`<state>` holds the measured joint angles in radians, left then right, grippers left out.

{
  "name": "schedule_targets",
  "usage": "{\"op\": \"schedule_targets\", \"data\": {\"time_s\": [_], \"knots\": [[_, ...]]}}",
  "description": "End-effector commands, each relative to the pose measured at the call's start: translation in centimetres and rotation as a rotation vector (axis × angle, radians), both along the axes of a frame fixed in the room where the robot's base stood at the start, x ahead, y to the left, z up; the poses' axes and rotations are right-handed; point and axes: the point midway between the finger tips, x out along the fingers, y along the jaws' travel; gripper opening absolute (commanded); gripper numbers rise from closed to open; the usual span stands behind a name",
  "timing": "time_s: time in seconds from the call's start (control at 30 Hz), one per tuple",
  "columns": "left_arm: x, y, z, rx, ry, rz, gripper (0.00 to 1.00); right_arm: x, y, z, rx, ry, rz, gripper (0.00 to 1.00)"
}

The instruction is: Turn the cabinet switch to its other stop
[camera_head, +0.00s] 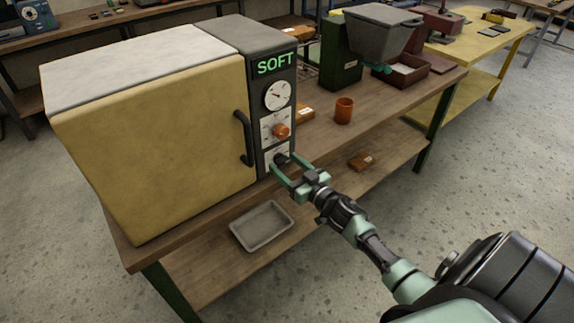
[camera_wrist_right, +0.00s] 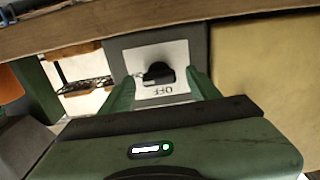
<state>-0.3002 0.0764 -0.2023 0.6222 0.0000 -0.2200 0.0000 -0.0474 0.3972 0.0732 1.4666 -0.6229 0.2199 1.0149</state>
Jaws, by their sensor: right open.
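The yellow cabinet (camera_head: 150,140) stands on the workbench, with a dark control panel at its right end. The cabinet switch (camera_head: 281,160) is a small black knob low on that panel. In the right wrist view the switch (camera_wrist_right: 158,73) sits on a white plate marked OFF, which appears upside down. My right gripper (camera_head: 292,165) is open in front of the switch. In the wrist view its green fingers (camera_wrist_right: 160,82) stand on either side of the knob, with gaps visible. I cannot tell the knob's exact pointing direction. My left gripper is not in view.
Above the switch are an orange knob (camera_head: 281,131), a round gauge (camera_head: 277,95) and a green SOFT display (camera_head: 275,64). A black door handle (camera_head: 243,138) is to the left. An orange cup (camera_head: 344,110) stands on the bench. A grey tray (camera_head: 262,226) lies on the lower shelf.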

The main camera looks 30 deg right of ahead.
Motion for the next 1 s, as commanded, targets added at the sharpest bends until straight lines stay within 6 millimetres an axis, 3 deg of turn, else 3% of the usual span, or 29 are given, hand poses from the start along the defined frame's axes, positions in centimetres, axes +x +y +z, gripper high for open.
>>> {"op": "schedule_targets", "data": {"time_s": [0.23,0.27,0.47,0.77,1.0], "knots": [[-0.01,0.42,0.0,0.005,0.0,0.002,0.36,0.1,0.01,-0.06,0.0,0.001,0.0,0.62],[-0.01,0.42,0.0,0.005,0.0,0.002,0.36,0.1,0.0,-0.06,0.0,0.001,0.0,0.56],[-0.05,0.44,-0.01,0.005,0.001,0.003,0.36,0.09,0.01,-0.06,0.0,0.001,0.0,0.01],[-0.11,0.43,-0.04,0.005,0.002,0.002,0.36,0.08,0.01,-0.05,-0.032,-0.002,0.0,0.0],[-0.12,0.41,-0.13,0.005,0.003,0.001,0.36,0.09,-0.02,-0.04,-0.16,-0.013,0.0,0.0]]}}
